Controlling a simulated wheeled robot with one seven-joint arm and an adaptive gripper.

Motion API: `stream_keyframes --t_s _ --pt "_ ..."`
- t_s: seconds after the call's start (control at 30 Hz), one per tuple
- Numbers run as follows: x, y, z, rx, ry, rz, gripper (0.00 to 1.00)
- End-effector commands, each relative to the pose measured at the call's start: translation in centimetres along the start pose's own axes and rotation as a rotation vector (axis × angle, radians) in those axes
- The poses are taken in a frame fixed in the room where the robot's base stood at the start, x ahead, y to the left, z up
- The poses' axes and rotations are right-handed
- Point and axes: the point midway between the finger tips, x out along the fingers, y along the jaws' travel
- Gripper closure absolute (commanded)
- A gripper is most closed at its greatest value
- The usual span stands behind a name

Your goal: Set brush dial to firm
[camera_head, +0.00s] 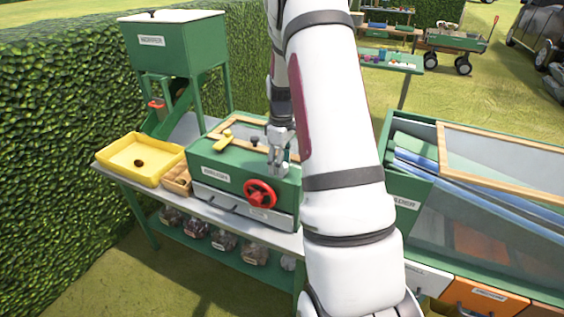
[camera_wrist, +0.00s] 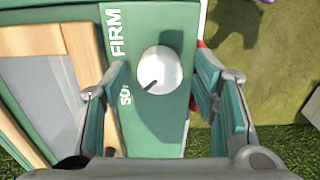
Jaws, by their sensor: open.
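The brush dial (camera_wrist: 162,66) is a round white knob on the green top of the machine, seen in the wrist view. Its dark pointer mark is at its lower left, on the side of the partly hidden "SO…" label (camera_wrist: 125,95). The "FIRM" label (camera_wrist: 116,34) is farther up on the left. My gripper (camera_wrist: 161,72) is open, with a finger on each side of the dial and visible gaps to it. In the head view my gripper (camera_head: 278,160) points down over the right end of the green machine (camera_head: 233,178); the dial is hidden there.
A red handwheel (camera_head: 261,194) sticks out of the machine's front. A yellow tray (camera_head: 151,172) stands to the left, beneath a green hopper (camera_head: 176,45). A glazed green bin (camera_head: 470,190) is at the right. A hedge (camera_head: 60,110) runs behind the bench.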

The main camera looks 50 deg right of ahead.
Motion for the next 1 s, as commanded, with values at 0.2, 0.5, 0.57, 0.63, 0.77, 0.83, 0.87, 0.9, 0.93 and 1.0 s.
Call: stream_keyframes --t_s 0.2,0.5,0.57,0.63,0.77,0.83,0.87,0.9,0.93,1.0 --pt "-0.02 0.0 -0.01 0.0 0.0 0.0 0.57" --pt "-0.04 0.0 -0.01 0.001 0.0 0.0 0.94" --pt "-0.04 0.0 -0.01 0.003 0.0 0.0 0.94" --pt "-0.04 0.0 -0.02 0.012 0.0 0.0 0.94" --pt "-0.03 0.0 -0.05 0.046 0.0 0.0 0.94" --pt "-0.03 0.01 -0.07 0.077 0.001 0.0 0.94" --pt "-0.03 0.01 -0.08 0.094 0.001 0.0 0.94" --pt "-0.03 0.02 -0.08 0.118 0.001 0.001 0.94" --pt "-0.03 0.03 -0.08 0.139 0.001 0.001 0.94" --pt "-0.03 0.05 -0.08 0.192 0.0 0.001 0.94"
